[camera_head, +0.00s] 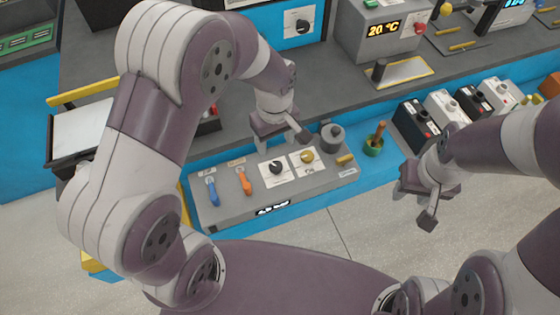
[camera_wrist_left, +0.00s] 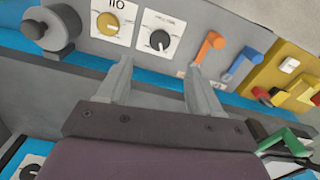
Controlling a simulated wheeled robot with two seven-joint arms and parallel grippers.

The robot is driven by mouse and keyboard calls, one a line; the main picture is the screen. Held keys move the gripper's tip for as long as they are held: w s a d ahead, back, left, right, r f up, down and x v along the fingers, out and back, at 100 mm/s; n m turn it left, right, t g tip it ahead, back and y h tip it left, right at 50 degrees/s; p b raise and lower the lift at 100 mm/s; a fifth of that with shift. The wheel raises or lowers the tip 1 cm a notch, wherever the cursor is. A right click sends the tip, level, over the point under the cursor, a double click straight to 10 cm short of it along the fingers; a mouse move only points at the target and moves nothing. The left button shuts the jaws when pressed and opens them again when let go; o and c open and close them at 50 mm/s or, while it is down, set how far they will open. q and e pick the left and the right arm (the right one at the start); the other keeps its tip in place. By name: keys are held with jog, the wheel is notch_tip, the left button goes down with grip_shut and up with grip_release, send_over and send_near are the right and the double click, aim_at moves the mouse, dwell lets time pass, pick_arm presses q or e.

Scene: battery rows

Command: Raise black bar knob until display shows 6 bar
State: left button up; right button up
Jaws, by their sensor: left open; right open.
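The black knob (camera_head: 277,167) sits on a white dial plate on the sloped grey control panel (camera_head: 325,182). The left wrist view shows the black knob (camera_wrist_left: 160,40) just beyond and between my fingertips. My left gripper (camera_head: 281,143) is open and empty, above and behind the knob in the head view; its fingers (camera_wrist_left: 159,68) are apart and appear clear of the knob. A small dark display (camera_head: 272,209) with white digits is on the panel's front edge; its reading is too small to tell. My right gripper (camera_head: 428,203) is open and empty, right of the panel.
A yellow knob (camera_head: 307,156) is right of the black one. Blue (camera_head: 211,188) and orange (camera_head: 245,181) levers are to its left, and a grey cylinder (camera_head: 333,136) is at the right end. A green pot (camera_head: 373,146) and battery boxes (camera_head: 415,125) stand further right.

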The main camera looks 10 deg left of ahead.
aim_at(276, 166)
pick_arm(q)
notch_tip(276, 166, down, 10)
jog(key=shift+f, duration=0.25)
jog(key=c, duration=1)
